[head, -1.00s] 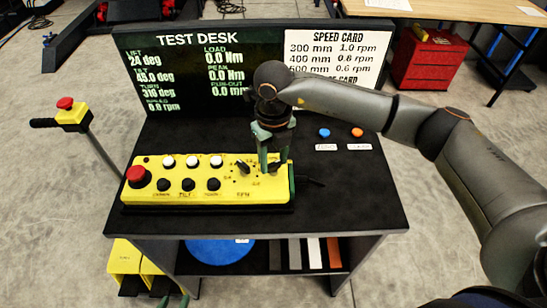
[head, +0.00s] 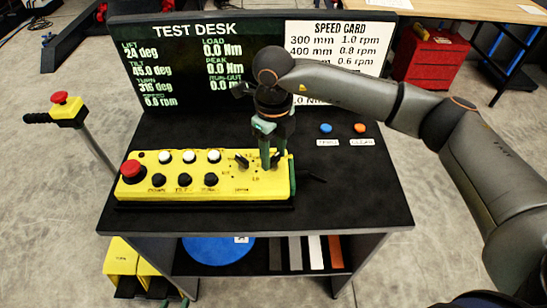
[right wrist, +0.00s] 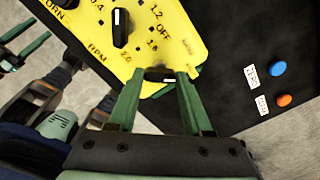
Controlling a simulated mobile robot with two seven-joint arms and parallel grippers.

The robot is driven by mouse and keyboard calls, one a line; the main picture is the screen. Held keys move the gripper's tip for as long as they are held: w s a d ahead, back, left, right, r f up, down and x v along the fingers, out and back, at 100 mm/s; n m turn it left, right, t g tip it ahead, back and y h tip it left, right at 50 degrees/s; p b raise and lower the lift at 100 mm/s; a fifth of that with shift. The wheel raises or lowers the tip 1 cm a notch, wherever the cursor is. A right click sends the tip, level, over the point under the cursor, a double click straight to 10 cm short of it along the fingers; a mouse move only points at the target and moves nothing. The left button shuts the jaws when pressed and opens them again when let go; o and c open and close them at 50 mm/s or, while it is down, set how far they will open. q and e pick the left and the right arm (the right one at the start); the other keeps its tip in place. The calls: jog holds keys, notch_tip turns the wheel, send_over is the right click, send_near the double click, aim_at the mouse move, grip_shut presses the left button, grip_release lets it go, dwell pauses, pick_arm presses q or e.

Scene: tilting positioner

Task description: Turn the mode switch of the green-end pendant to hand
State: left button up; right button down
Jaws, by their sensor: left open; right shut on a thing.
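The yellow pendant (head: 205,183) lies on the black desk, its green end (head: 292,175) at the right. My right gripper (head: 270,161) points down over that end.
The pendant also has a red stop button (head: 132,171), white buttons and black knobs. The desk screen (head: 190,65) reads tilt 45.0 deg. A blue button (head: 326,128) and an orange button (head: 360,128) sit right of my gripper. A red-topped post (head: 68,109) stands left.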

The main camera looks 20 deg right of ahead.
jog(key=n+b, duration=0.3)
jog(key=shift+f+n, duration=0.15)
jog(key=shift+n, duration=0.25)
jog(key=n+b, duration=0.2)
jog(key=shift+n, duration=0.9)
jog(key=shift+n+b, duration=0.3)
jog(key=shift+b, duration=0.05)
jog(key=shift+r, duration=0.2)
jog(key=c, duration=0.8)
grip_release()
jog(key=o, duration=0.5)
